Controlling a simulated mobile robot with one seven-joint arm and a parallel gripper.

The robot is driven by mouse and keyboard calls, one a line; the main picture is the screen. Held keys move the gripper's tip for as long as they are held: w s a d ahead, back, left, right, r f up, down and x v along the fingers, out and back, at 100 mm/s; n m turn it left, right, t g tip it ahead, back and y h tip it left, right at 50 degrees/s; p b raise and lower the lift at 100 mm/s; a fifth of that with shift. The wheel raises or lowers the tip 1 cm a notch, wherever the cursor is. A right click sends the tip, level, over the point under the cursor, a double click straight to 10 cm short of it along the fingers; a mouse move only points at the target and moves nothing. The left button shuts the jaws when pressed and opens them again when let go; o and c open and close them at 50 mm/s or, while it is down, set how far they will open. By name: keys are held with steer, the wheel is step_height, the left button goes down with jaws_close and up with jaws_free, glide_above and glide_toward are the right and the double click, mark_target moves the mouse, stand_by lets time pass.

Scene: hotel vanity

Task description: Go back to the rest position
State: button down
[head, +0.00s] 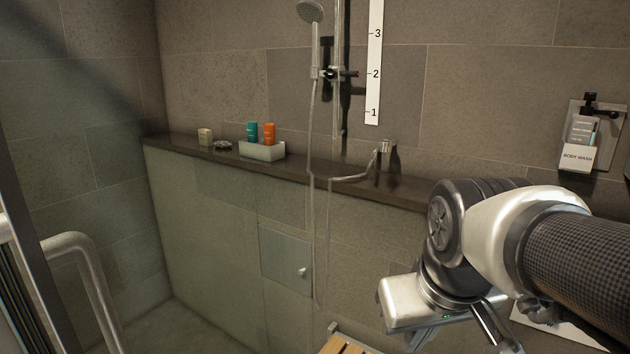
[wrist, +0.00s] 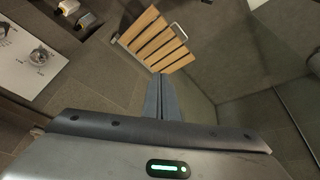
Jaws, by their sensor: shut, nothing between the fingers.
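My gripper (wrist: 162,97) shows in the wrist view with its two dark fingers shut together and nothing between them. Its fingertips point toward the wooden slatted seat (wrist: 154,42), which lies beyond them and apart from them. In the head view my arm reaches in from the right and bends down at the lower right, in front of the tiled wall. I cannot make out the fingertips clearly there.
A dark ledge (head: 327,182) carries a white tray (head: 262,151) with teal (head: 252,132) and orange (head: 269,133) bottles. A shower hose (head: 312,215) hangs at the middle. A body wash dispenser (head: 578,157) is on the right wall. A metal rail (head: 88,268) stands at left.

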steer(key=s+m+t, duration=0.1)
steer(key=s, duration=0.3)
step_height(320, 180, up, 22)
steer(key=p, duration=2.1)
steer(key=shift+f, duration=0.2)
steer(key=shift+d, duration=0.1)
stand_by(0.8)
